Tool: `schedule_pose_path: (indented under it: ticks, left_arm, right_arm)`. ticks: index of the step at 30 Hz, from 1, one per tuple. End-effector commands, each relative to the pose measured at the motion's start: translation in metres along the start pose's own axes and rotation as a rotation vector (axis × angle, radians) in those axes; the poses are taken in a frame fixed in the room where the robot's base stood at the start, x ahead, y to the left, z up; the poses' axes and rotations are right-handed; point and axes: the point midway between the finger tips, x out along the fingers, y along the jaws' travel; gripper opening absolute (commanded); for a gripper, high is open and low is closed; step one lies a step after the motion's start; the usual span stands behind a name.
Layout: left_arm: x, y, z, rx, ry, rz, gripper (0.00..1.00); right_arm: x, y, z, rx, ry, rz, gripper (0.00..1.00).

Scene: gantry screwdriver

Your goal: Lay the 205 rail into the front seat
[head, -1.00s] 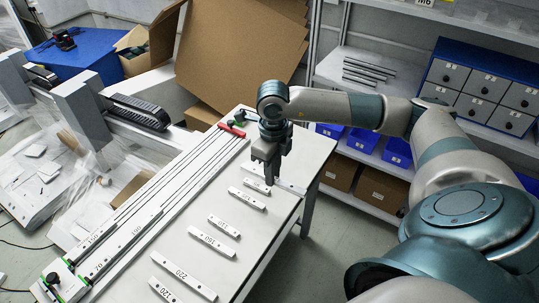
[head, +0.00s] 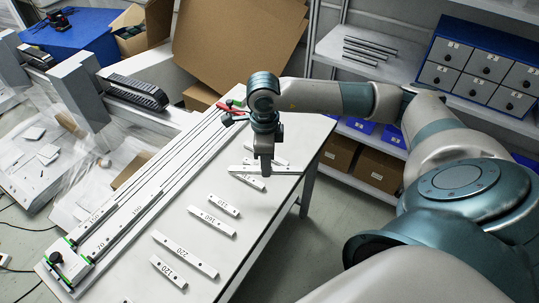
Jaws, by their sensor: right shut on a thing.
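My right gripper (head: 264,168) is shut on a white rail (head: 288,170) near the table's right edge. The rail lies nearly level across the picture, sticking out on both sides of the fingers. No number on it can be read, and I cannot tell how far it is above the table. The long fixture (head: 185,160) runs along the table's left side, with rails in two rows at its near end: the back row (head: 97,218) and the front row (head: 120,228). The front row has open length beyond its rails. My left gripper is not in view.
Loose white rails lie on the table: 120 (head: 168,272), 220 (head: 184,254), 160 (head: 211,221) and a shorter one (head: 224,204). Others lie partly hidden by the gripper. A red-handled clamp (head: 228,110) sits at the fixture's far end; a black knob (head: 55,257) at its near end.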

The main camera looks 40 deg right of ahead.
Motion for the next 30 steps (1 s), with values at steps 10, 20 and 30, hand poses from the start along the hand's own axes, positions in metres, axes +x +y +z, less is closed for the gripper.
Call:
schedule_pose_path:
  ticks: [10, 20, 30]
  left_arm:
    - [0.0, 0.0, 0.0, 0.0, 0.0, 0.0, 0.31]
    - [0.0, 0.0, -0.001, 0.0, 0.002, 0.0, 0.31]
    - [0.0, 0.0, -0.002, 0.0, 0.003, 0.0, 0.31]
  right_arm:
    - [0.015, 0.029, 0.016, -0.504, 0.006, 0.001, 0.0]
    - [0.027, 0.057, 0.029, -0.983, 0.008, 0.003, 0.0]
    - [0.038, 0.086, 0.041, -1.475, 0.004, 0.001, 0.0]
